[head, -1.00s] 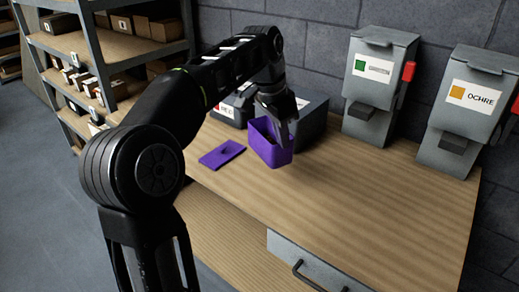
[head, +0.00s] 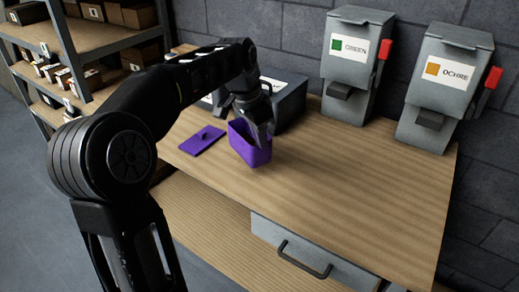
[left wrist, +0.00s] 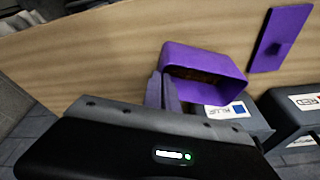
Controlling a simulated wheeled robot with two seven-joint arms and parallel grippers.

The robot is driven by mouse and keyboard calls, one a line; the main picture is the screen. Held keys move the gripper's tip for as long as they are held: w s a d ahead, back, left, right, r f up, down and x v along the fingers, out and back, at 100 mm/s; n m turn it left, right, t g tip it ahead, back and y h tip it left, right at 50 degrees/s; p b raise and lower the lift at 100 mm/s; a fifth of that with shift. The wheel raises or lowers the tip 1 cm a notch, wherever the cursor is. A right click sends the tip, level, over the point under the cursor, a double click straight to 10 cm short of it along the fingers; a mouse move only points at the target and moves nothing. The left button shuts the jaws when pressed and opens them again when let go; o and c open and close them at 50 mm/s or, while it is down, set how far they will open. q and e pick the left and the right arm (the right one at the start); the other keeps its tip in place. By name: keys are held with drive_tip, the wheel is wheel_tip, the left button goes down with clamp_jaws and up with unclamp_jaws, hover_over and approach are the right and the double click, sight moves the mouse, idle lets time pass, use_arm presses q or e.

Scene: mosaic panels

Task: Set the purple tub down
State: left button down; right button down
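The purple tub (head: 250,150) is open-topped and roughly upright at the left part of the wooden bench top. It also shows in the left wrist view (left wrist: 204,62), with something brownish inside. My left gripper (head: 263,132) reaches down to the tub's right side. Its fingers (left wrist: 163,92) are close together at one wall of the tub and look shut on it. I cannot tell whether the tub's bottom touches the bench. A flat purple lid (head: 203,140) with a knob lies on the bench to the left of the tub. My right gripper is not in view.
Grey dispensers labelled GREEN (head: 346,75) and OCHRE (head: 437,95) stand along the wall. A drawer handle (head: 304,259) sticks out at the front. The bench right of the tub is clear.

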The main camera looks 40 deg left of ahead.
sight(260, 166)
use_arm(q)
drive_tip(key=shift+f, duration=1.8)
drive_tip(key=shift+f, duration=0.15)
drive_tip(key=c, duration=1.7)
unclamp_jaws()
drive_tip(key=v, duration=1.2)
